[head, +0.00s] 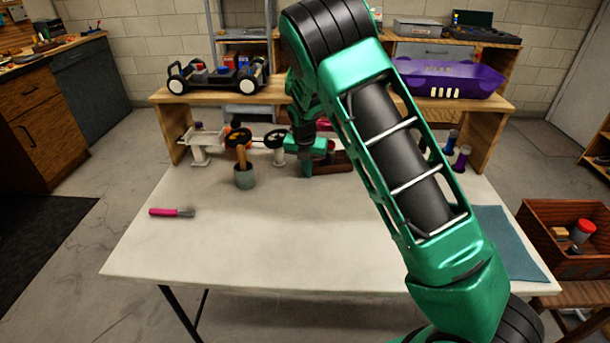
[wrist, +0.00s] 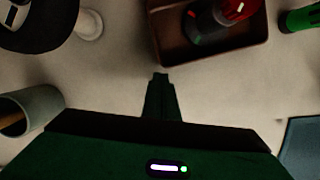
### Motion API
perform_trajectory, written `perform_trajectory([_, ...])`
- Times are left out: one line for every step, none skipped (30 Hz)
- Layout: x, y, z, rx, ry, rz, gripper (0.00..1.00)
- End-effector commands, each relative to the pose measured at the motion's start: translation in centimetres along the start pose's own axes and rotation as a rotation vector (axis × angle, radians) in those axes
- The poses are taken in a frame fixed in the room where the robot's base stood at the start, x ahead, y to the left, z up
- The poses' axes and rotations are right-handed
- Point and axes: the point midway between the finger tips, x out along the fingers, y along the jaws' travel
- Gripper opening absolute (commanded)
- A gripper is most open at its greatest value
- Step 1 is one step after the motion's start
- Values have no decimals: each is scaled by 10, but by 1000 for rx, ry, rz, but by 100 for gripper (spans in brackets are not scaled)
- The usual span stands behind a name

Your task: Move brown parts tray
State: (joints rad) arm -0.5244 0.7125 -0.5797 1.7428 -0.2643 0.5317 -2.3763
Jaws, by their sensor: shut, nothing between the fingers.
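The brown parts tray (head: 340,166) sits towards the back of the white table, just right of my gripper and partly hidden by my arm. In the wrist view the tray (wrist: 248,35) is at the top centre, cut off by the frame edge. It holds dark round parts with red on them (wrist: 212,22). My gripper (head: 307,174) points down beside the tray's left end. In the wrist view its fingers (wrist: 160,76) are together and empty, just short of the tray's near left corner. I cannot tell the height of the fingertips above the table.
A grey cup with wooden handles (head: 243,178) stands left of my gripper. White stands with black wheels (head: 207,140) are behind it. A pink-handled brush (head: 172,212) lies at left, a blue mat (head: 510,243) at right. A wooden shelf (head: 275,93) spans the back. The table's front is clear.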

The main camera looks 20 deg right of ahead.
Motion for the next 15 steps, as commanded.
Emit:
perform_trajectory([0, 0, 1, -1, 0, 0, 0])
perform_trajectory([0, 0, 2, -1, 0, 0, 0])
perform_trajectory([0, 0, 2, -1, 0, 0, 0])
perform_trajectory([0, 0, 2, -1, 0, 0, 0])
perform_trajectory([0, 0, 2, -1, 1, 0, 0])
perform_trajectory([0, 0, 2, -1, 1, 0, 0])
perform_trajectory([0, 0, 2, -1, 1, 0, 0])
perform_trajectory([0, 0, 2, -1, 1, 0, 0])
perform_trajectory([0, 0, 2, -1, 1, 0, 0])
perform_trajectory([0, 0, 2, -1, 1, 0, 0])
perform_trajectory([0, 0, 2, -1, 1, 0, 0])
perform_trajectory([1, 0, 3, -1, 0, 0, 0])
perform_trajectory([1, 0, 5, -1, 0, 0, 0])
perform_trajectory([2, 0, 8, 0, 1, -1, 0])
perform_trajectory([3, 0, 12, 0, 1, -1, 0])
